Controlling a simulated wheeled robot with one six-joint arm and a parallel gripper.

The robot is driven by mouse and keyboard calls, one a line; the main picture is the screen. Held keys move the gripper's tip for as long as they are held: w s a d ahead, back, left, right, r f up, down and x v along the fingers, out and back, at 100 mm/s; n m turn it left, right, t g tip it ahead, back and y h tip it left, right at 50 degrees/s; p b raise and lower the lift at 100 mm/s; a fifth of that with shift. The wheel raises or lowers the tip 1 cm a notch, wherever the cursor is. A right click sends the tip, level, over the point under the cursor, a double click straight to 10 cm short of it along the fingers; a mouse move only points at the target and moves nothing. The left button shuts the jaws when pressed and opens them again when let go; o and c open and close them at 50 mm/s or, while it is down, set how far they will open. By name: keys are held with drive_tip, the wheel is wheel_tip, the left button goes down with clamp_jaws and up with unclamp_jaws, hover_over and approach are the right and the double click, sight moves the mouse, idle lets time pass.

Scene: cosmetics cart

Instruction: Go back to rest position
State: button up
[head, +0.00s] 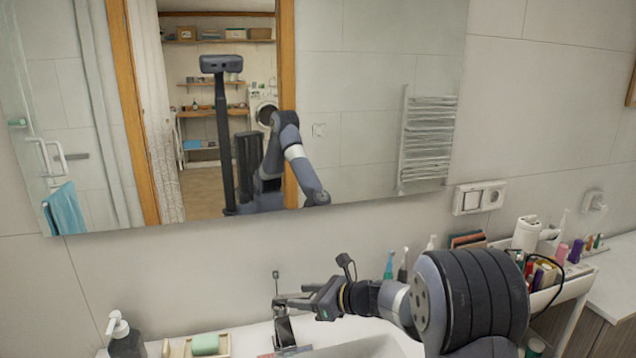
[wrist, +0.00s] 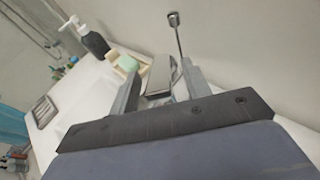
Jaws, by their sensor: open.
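My gripper (head: 299,302) is in the lower middle of the head view, over the white sink, close to the metal faucet (head: 284,332). In the wrist view my gripper (wrist: 160,78) has its two fingers apart, with nothing held between them. The faucet (wrist: 160,75) shows between and beyond the fingers, its thin lever (wrist: 177,37) standing up. I cannot tell whether a finger touches the faucet. My arm reaches in from the lower right of the head view and hides part of the counter.
A dark soap dispenser (head: 127,340) and a green soap bar (head: 205,345) on a wooden dish are left of the faucet. A cosmetics cart (head: 565,290) with bottles and tubes stands at the right. A large mirror (head: 360,120) covers the wall behind.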

drive_tip(key=shift+s+d+f+y+b, duration=0.15)
drive_tip(key=shift+d+f+y+b, duration=0.15)
drive_tip(key=shift+b, duration=0.2)
drive_tip(key=shift+r, duration=0.15)
